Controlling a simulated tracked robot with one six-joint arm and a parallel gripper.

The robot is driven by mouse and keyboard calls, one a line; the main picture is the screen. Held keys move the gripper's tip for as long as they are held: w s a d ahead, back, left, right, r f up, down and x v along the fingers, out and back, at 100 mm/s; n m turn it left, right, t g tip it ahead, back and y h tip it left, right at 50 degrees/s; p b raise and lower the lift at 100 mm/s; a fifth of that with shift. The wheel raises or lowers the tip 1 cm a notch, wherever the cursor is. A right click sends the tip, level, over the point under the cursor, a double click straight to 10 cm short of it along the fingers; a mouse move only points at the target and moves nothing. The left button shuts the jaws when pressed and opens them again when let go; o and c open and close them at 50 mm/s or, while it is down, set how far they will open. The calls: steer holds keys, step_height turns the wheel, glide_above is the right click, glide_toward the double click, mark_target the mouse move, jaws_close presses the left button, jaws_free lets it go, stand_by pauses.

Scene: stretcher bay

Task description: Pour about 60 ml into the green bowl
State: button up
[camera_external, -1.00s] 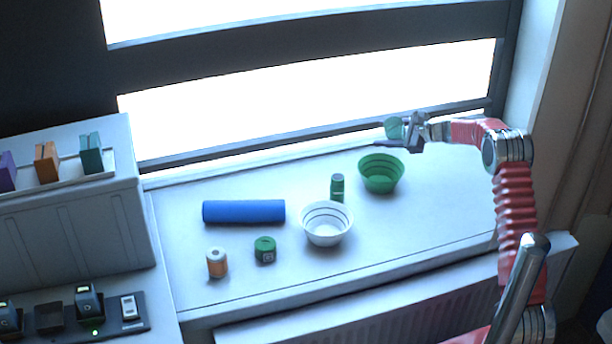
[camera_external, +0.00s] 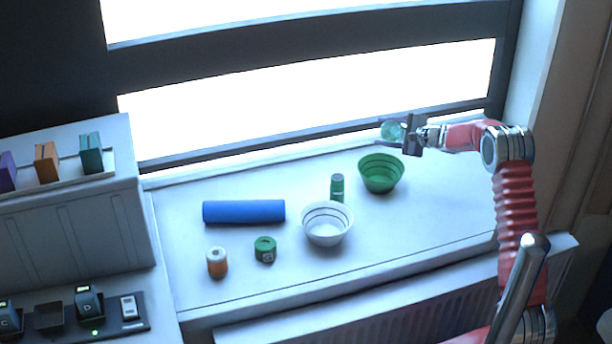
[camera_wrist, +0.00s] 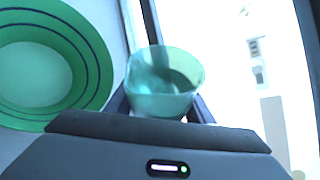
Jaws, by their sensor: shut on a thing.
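The green bowl (camera_external: 381,174) stands upright on the sill near the window, at the right. In the wrist view the green bowl (camera_wrist: 40,70) fills the upper left, with dark rings on its inner wall and no liquid that I can make out. My gripper (camera_external: 396,131) is shut on a translucent green cup (camera_wrist: 165,80), above the bowl's rim in the outside view. The cup (camera_external: 392,131) looks tilted, its mouth turned toward the wrist camera. I cannot tell how much liquid it holds. No stream shows.
A white bowl (camera_external: 326,223), a green bottle (camera_external: 337,188), a blue roll (camera_external: 243,211), a green tin (camera_external: 265,249) and an orange-and-white jar (camera_external: 217,262) stand or lie on the sill. The window frame (camera_external: 320,139) is close behind my gripper. The sill's right end is clear.

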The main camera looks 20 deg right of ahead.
steer(key=shift+f+n+t+p, duration=0.2)
steer(key=shift+n+t+p, duration=0.25)
steer(key=shift+n, duration=0.25)
steer(key=shift+f+n+t+h+p, duration=0.2)
steer(key=shift+n+t+h+p, duration=0.2)
steer(key=shift+p, duration=0.3)
stand_by(1.0)
steer(key=shift+s+a+r+n+p, duration=0.35)
steer(key=shift+a+n+p, duration=0.1)
steer(key=shift+n+p, duration=0.05)
stand_by(0.6)
steer(key=shift+d, duration=0.1)
steer(key=shift+w+d+f+m, duration=0.35)
steer(key=shift+w+d+m, duration=0.05)
steer(key=shift+m, duration=0.1)
steer(key=shift+s+a+r+m+g+y, duration=0.15)
steer(key=shift+r+m+g+y, duration=0.2)
steer(key=shift+m+g, duration=0.3)
steer(key=shift+r+m+b, duration=0.1)
steer(key=shift+m+b, duration=0.25)
steer(key=shift+m, duration=0.1)
steer(key=shift+a+f+m+g+y+b, duration=0.15)
steer(key=shift+f+m+g+y+b, duration=0.2)
steer(key=shift+f+m+g, duration=0.2)
steer(key=shift+r+m, duration=0.2)
steer(key=shift+m, duration=0.15)
